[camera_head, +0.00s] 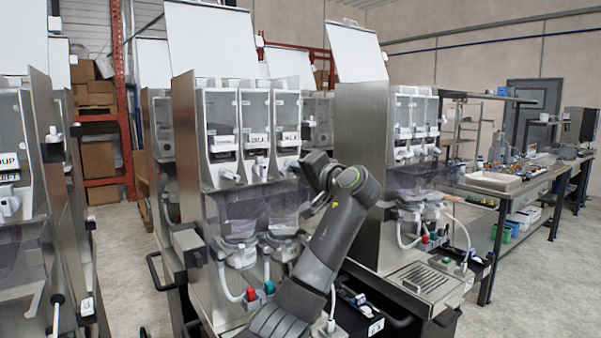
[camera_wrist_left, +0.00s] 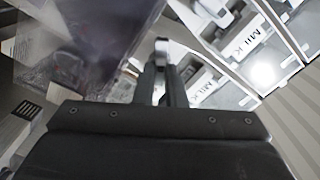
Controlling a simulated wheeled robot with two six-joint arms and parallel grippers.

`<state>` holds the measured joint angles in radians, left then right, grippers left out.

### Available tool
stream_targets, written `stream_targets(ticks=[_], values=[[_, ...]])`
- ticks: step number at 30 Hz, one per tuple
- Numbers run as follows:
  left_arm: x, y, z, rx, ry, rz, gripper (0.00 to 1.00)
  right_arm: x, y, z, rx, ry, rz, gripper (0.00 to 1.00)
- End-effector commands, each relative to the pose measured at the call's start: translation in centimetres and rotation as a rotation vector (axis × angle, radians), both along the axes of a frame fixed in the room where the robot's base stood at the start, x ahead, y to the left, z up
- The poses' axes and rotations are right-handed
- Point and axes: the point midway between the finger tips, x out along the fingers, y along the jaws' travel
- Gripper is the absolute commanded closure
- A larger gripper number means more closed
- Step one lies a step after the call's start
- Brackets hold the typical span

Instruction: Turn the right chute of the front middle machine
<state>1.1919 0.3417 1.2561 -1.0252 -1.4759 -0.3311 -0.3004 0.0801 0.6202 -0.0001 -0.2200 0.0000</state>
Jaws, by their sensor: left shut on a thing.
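The front middle machine (camera_head: 186,150) is a steel cabinet with three clear canisters side by side and white chutes below them. Its left chute (camera_head: 230,176) and middle chute (camera_head: 260,168) are in plain sight. My left gripper (camera_head: 297,167) reaches in from the right, at the right chute, and largely hides it in the head view. In the left wrist view my left gripper (camera_wrist_left: 162,75) has its two dark fingers close together, shut on the white right chute (camera_wrist_left: 162,46). A label reading MILK (camera_wrist_left: 212,88) is beside it. My right gripper is not in view.
A similar machine (camera_head: 360,130) stands close on the right, and another (camera_head: 35,150) on the left. Below the chutes are clear mixing bowls (camera_head: 240,250) and hoses. A workbench (camera_head: 500,183) stands at the far right, with bare floor before it.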

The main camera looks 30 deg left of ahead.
Motion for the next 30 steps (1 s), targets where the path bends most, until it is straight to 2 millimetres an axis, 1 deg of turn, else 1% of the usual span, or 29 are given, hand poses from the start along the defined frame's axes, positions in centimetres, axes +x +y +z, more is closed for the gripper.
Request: stream_targets(ticks=[1,6,7,12,20,23,26,29,30], values=[[0.0,0.0,-0.3,-0.004,0.005,0.001,1.0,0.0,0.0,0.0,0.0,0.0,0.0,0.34],[0.0,0.0,-0.3,-0.004,0.006,0.001,1.0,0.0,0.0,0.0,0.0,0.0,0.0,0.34],[0.0,0.0,-0.3,-0.004,0.006,0.001,0.88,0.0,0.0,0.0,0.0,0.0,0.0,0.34],[0.0,0.0,-0.2,-0.002,0.005,0.001,0.67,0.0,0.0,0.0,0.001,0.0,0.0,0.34],[0.0,-0.1,-0.1,0.0,0.002,0.0,0.67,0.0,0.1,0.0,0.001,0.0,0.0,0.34],[-0.1,-0.6,-0.2,0.0,0.002,-0.001,0.67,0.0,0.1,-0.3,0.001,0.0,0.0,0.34],[-0.6,-1.8,-0.3,0.0,0.0,-0.004,0.67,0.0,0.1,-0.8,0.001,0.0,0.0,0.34],[-1.4,-3.7,-0.4,-0.002,0.0,-0.005,0.67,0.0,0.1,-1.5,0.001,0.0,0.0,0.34],[-1.7,-4.7,-0.5,-0.002,0.0,-0.005,0.67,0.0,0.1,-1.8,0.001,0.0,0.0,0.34]])
